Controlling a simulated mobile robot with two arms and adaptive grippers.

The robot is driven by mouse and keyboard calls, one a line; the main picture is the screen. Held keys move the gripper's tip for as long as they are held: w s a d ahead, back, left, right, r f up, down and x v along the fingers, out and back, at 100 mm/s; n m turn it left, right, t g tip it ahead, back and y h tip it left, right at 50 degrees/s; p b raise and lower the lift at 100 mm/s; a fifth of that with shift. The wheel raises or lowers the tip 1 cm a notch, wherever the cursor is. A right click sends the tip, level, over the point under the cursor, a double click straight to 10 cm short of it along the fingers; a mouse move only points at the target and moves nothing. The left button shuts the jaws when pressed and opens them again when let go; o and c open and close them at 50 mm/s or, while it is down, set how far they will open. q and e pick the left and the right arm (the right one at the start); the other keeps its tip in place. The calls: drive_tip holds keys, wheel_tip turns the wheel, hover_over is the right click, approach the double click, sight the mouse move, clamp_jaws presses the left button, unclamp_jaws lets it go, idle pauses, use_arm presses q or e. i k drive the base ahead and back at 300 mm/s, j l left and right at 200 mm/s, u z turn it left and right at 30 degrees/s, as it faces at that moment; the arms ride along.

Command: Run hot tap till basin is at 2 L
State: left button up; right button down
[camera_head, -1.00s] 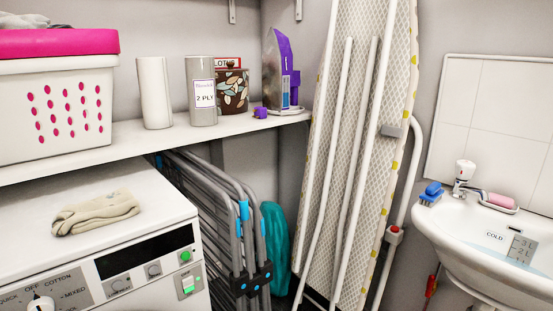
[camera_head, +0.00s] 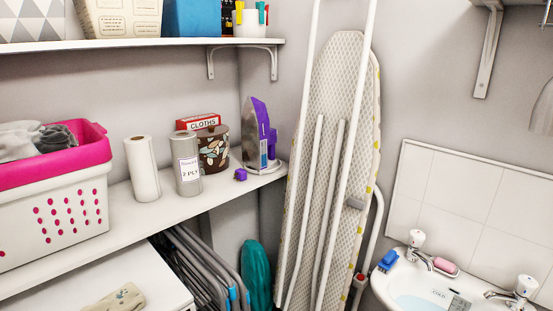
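The white basin (camera_head: 384,288) is at the bottom right, cut off by the picture's lower edge. A chrome tap with a white top (camera_head: 417,240) stands at its back left. A second similar tap (camera_head: 522,288) stands further right. I cannot read which one is hot. The bowl's inside looks pale blue; I cannot tell the water level. Neither of my grippers is in view.
A blue brush (camera_head: 388,261) and pink soap (camera_head: 444,265) lie on the basin's back rim. An ironing board (camera_head: 335,150) leans left of the basin. A shelf (camera_head: 215,205) holds a basket (camera_head: 55,205), rolls and an iron (camera_head: 257,140). A bracket (camera_head: 487,50) hangs above.

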sight(417, 237)
drive_tip(key=z, duration=1.35)
